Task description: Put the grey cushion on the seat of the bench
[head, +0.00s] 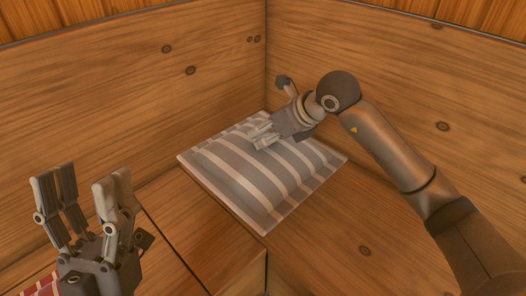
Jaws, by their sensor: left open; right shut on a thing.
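The grey cushion (240,185), with pale stripes, is in the corner between two wooden walls. It looks roughly flat, over the wooden bench seat (365,230); whether its whole underside rests there is hidden. My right gripper (264,136) reaches in from the right and is shut on the cushion near its upper middle. My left gripper (84,180) is at the lower left, open and empty, with its fingers pointing up, apart from the cushion.
High plank walls (130,85) close off the back left and right. A red-and-white striped item (38,285) shows at the bottom left edge, partly behind my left gripper. Bare wood lies to the right of and below the cushion. A seat edge or gap runs near the cushion's front corner.

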